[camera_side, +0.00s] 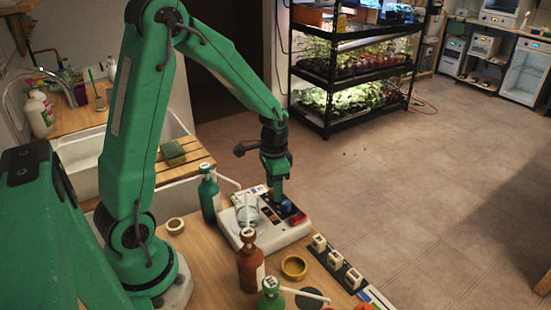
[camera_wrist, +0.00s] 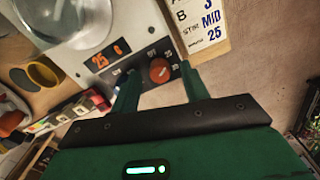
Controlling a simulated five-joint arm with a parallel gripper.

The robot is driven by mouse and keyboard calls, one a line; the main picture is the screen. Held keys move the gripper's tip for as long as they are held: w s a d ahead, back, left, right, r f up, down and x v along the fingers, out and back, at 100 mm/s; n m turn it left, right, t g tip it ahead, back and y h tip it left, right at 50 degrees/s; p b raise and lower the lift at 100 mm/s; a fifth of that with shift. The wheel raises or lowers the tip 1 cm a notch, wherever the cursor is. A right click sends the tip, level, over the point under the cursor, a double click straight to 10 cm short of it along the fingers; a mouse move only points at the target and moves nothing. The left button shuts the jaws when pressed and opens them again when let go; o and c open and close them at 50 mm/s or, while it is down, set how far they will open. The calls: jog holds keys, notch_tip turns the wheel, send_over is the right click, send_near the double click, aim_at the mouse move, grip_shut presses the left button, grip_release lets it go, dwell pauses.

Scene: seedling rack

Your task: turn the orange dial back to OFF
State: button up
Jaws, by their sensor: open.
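The orange dial (camera_wrist: 159,70) is on the front panel of a white bench device (camera_wrist: 130,35). In the wrist view it shows between the tips of my gripper (camera_wrist: 160,76), with a finger on either side. The fingers are open; I cannot tell whether either touches the dial. The small labels around the dial and its pointer are too small to read surely. An orange display reading 25 C (camera_wrist: 103,58) is left of it. In the side view my gripper (camera_side: 277,190) points down over the panel of the white device (camera_side: 272,240), and the dial is not clearly seen.
A card reading B, 3, STIR MID, 25 (camera_wrist: 203,28) is beside the panel. A green bottle (camera_side: 209,195), a brown bottle (camera_side: 250,265) and a yellow ring (camera_side: 294,268) stand near the device. A strip with white blocks (camera_side: 335,260) lies along the table edge.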

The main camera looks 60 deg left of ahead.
jog(key=shift+f, duration=0.4)
grip_shut()
jog(key=shift+n, duration=0.5)
jog(key=n, duration=0.5)
jog(key=shift+n, duration=0.3)
jog(key=n, duration=0.5)
jog(key=shift+r, duration=0.1)
jog(key=shift+n, duration=0.3)
